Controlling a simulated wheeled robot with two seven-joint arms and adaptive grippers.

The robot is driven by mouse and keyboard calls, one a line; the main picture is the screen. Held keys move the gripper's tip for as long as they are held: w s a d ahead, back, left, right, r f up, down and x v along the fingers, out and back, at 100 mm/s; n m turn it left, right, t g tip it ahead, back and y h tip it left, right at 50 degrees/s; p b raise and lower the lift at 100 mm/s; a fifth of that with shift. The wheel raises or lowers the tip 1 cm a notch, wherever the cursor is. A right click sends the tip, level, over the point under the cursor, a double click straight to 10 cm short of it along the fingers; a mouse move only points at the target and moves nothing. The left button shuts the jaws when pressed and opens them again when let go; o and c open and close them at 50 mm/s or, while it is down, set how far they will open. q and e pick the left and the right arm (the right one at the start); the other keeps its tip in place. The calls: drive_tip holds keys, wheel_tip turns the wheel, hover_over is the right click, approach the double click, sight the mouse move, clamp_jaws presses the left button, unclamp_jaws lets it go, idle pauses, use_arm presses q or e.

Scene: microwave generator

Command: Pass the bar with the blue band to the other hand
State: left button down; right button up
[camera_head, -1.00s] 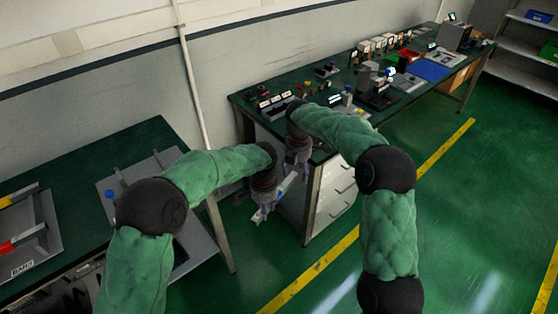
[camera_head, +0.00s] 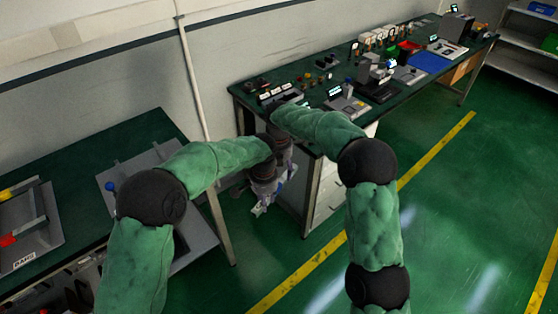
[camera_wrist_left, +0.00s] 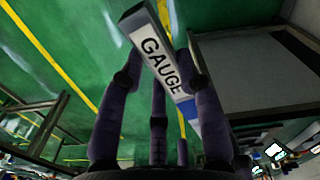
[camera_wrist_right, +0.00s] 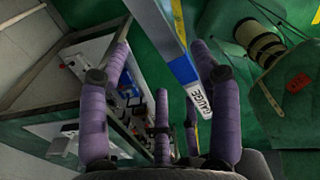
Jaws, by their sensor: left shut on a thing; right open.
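The bar is pale grey with a white GAUGE label and a blue band. In the left wrist view the bar (camera_wrist_left: 162,52) runs between the fingers of my left gripper (camera_wrist_left: 158,75), which is shut on it. Its blue band (camera_wrist_left: 188,107) lies beyond the label. In the head view the left gripper (camera_head: 262,200) is low between the tables, and only a little of the bar shows. My right gripper (camera_head: 286,168) is just behind and above it, open. In the right wrist view the bar (camera_wrist_right: 160,32) crosses the gap of the right gripper (camera_wrist_right: 155,50), closer to the right-hand fingers.
A green-topped table (camera_head: 130,135) with trays stands at left. A long workbench (camera_head: 310,95) with devices and bins stands behind at right; its near corner and drawers are close to my right gripper. Green floor (camera_head: 440,200) is free at right.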

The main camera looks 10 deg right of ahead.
drive_tip(key=shift+f, duration=1.9)
clamp_jaws()
use_arm(q)
drive_tip(key=c, duration=0.8)
unclamp_jaws()
